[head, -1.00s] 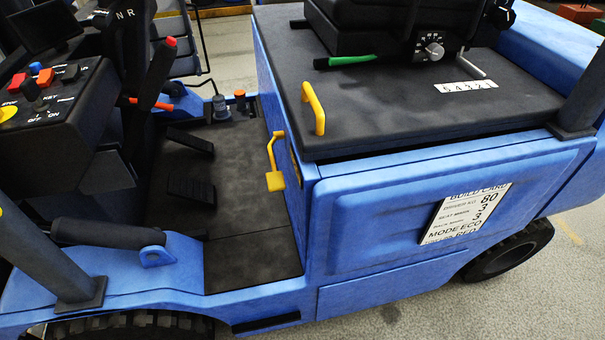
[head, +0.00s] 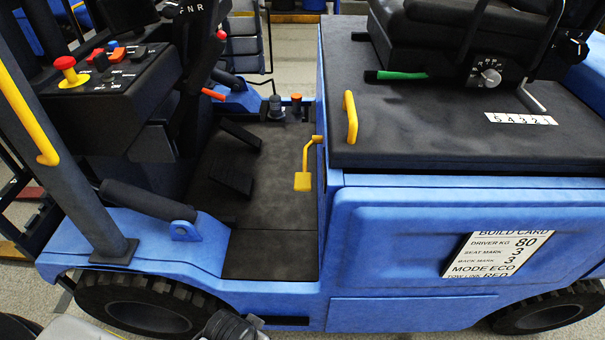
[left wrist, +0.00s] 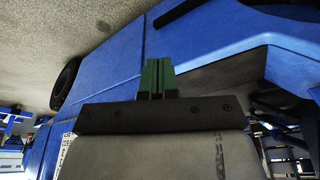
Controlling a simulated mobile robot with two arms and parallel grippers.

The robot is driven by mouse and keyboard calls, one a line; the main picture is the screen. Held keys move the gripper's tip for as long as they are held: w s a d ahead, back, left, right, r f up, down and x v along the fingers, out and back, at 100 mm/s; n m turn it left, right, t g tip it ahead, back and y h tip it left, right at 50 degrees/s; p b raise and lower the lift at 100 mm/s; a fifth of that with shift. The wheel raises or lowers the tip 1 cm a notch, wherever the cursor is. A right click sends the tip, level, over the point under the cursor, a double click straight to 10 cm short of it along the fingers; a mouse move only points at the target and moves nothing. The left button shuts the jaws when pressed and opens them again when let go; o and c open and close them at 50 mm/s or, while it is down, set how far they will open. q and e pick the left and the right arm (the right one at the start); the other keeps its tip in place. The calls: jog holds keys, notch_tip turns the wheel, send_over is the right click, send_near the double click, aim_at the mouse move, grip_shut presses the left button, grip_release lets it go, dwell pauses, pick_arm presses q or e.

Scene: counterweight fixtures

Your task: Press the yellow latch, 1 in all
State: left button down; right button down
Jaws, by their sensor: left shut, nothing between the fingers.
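The yellow latch (head: 304,180) is a bent lever with a flat pad, on the side of the blue seat box facing the footwell in the head view. No gripper is touching it there. My left gripper (left wrist: 158,76) shows in the left wrist view with its two green fingers together and nothing between them. The truck's blue bodywork lies beyond the fingers; the latch cannot be made out in that view. In the head view, the left gripper's fingers are not visible. My right gripper is in neither view.
A yellow handle (head: 350,117) stands on the dark hood (head: 430,135). A dark post (head: 75,130) with a yellow grab bar (head: 27,113) rises at left. The footwell floor (head: 270,215) is open beside the latch.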

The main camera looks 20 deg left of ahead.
pick_arm(q)
jog(key=w+d+r+m+h, duration=0.1)
jog(key=w+d+r+m, duration=0.15)
jog(key=r, duration=0.35)
jog(key=w+d+r+m+h, duration=0.1)
jog(key=w+d+r, duration=0.15)
jog(key=r, duration=0.35)
notch_tip(320, 180, up, 27)
jog(key=m+g, duration=0.2)
jog(key=m, duration=0.7)
send_over(304, 183)
jog(key=a, duration=0.3)
jog(key=shift+s+a+r, duration=0.1)
jog(key=shift+s+a, duration=0.1)
jog(key=shift+s, duration=0.25)
jog(key=x, duration=1.2)
jog(key=shift+a, duration=0.1)
jog(key=shift+f+p, duration=0.3)
jog(key=shift+f, duration=0.75)
